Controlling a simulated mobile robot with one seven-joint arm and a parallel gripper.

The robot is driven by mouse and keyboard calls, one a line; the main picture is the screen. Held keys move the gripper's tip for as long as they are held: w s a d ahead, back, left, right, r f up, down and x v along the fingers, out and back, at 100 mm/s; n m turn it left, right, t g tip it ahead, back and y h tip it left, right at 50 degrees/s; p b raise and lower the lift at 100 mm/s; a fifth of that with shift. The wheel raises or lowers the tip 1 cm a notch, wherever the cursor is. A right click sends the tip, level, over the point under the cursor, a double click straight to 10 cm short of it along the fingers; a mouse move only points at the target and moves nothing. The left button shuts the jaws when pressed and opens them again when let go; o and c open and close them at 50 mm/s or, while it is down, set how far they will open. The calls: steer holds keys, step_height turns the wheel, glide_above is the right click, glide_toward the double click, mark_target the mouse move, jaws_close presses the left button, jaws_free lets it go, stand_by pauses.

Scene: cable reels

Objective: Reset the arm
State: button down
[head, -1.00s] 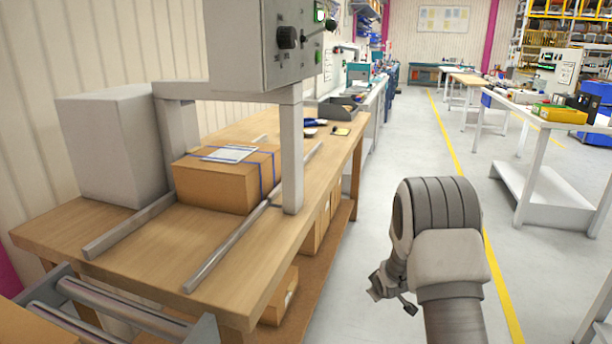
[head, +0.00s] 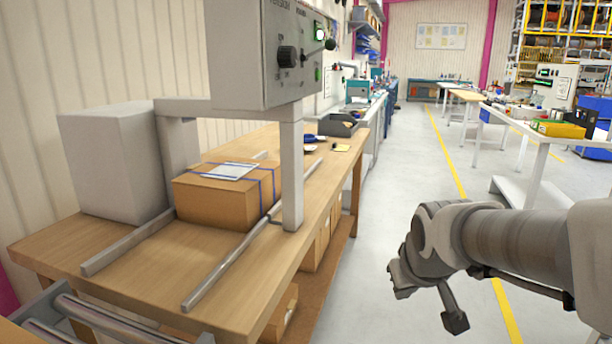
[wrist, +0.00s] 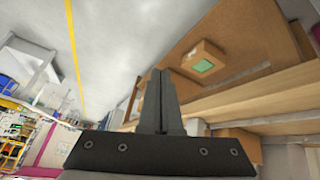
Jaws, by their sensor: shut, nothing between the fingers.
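My arm reaches in from the right edge of the head view, over the floor to the right of the workbench. The end of the arm shows there, but I cannot make out the fingertips clearly. In the wrist view my gripper (wrist: 160,75) has its two fingers together, with nothing between them. The gripper is apart from the workbench (head: 150,262) and touches nothing that I can see.
A cardboard box (head: 222,202) with blue straps lies on the workbench between metal rails. A grey control panel (head: 255,55) stands over the bench. Boxes sit on its lower shelf. A white table (head: 515,118) stands at the right. The aisle floor (head: 400,165) is clear.

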steer(key=s+a+r+m, duration=0.2)
steer(key=s+a, duration=0.1)
steer(key=s, duration=1.3)
step_height(320, 180, up, 22)
steer(key=p, duration=2.2)
steer(key=shift+d+g+y, duration=0.15)
steer(key=shift+g+y, duration=0.25)
